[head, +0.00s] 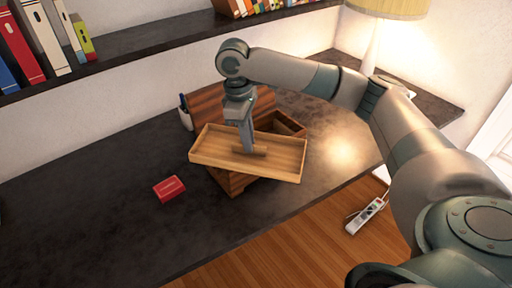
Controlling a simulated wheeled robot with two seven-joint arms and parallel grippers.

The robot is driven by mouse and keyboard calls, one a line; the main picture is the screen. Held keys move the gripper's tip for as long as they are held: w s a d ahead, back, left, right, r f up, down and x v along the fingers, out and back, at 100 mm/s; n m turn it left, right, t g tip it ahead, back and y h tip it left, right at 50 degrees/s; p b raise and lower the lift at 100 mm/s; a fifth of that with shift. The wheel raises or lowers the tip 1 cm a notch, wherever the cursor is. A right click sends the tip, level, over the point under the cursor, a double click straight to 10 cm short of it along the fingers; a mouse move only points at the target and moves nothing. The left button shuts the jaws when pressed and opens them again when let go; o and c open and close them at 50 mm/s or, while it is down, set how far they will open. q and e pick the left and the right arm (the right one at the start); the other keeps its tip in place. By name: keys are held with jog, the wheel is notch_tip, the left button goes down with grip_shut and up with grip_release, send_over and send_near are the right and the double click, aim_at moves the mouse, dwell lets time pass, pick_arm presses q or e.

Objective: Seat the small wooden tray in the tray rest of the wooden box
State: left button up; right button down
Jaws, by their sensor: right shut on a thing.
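The small wooden tray (215,148) is a shallow, light-wood rectangle. It is over the wooden box (233,182), turned at an angle to it and covering most of its opening. My right gripper (247,146) points down into the tray and is shut on it near the middle, at what looks like a small raised handle. The box is darker wood with its lid (208,103) standing open at the back. Its right rear corner and part of its inside show; the tray rest is hidden. I cannot tell whether the tray touches the box. My left gripper is out of view.
A red box (169,188) lies on the dark desk (110,215) left of the wooden box. A pen cup (186,118) stands behind, beside the lid. A lamp (372,45) is at the back right. A shelf of books (40,40) runs above.

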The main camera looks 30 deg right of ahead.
jog(key=w+d+n+b, duration=0.1)
jog(key=d+n, duration=0.4)
jog(key=d, duration=0.5)
jog(key=w+d+n+t+b, duration=0.1)
jog(key=w+d+n, duration=0.3)
jog(key=d, duration=0.6)
jog(key=shift+w+f+n, duration=0.2)
jog(key=shift+w+n, duration=0.15)
jog(key=shift+n, duration=0.45)
jog(key=w+a+f+p, duration=0.3)
jog(key=w+a+f, duration=0.3)
jog(key=a, duration=0.3)
jog(key=shift+w+a+f+p, duration=0.25)
jog(key=shift+a+f+p, duration=0.1)
jog(key=shift+f, duration=0.15)
jog(key=shift+f, duration=0.1)
notch_tip(320, 180, down, 3)
jog(key=shift+f+p, duration=0.2)
jog(key=shift+p, duration=0.75)
jog(key=shift+f, duration=0.2)
